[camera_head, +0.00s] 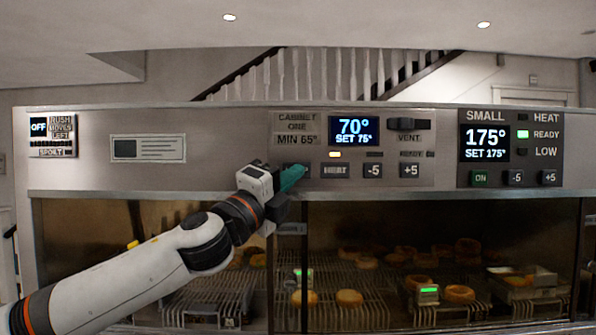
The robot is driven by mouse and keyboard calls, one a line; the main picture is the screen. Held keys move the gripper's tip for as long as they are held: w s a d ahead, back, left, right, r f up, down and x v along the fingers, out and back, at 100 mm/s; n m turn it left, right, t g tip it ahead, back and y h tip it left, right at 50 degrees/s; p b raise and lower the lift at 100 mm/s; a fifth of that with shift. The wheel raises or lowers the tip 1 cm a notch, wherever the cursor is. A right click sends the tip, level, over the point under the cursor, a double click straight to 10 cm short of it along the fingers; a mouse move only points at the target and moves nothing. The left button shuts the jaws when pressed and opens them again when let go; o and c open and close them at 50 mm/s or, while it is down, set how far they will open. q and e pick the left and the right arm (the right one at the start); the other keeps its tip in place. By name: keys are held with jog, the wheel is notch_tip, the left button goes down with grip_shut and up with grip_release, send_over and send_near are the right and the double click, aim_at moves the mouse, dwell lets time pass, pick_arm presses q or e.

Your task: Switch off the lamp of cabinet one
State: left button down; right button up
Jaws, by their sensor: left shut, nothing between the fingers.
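The cabinet one panel (296,126) is on the front of the long metal unit, marked "MIN 65°". Its display (353,131) reads 70° with SET 75°. A small amber light (335,154) glows below the display. The HEAT button (335,171), the -5 button (373,171) and the +5 button (410,170) sit in a row. My left gripper (298,176) is shut and empty, its teal fingertips at the left end of this row. They hide most of the dark button there; I cannot tell if they touch it. My right gripper is not in view.
The VENT slider (408,124) is right of the display. The SMALL panel (510,148) shows 175° and a green READY light. Below, glass-fronted compartments hold round brown food on wire racks (345,308). A label (147,148) and an OFF display (39,128) are at left.

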pick_arm(q)
jog(key=shift+s, duration=0.45)
jog(key=s, duration=0.6)
dwell(0.4)
jog(key=shift+w, duration=0.1)
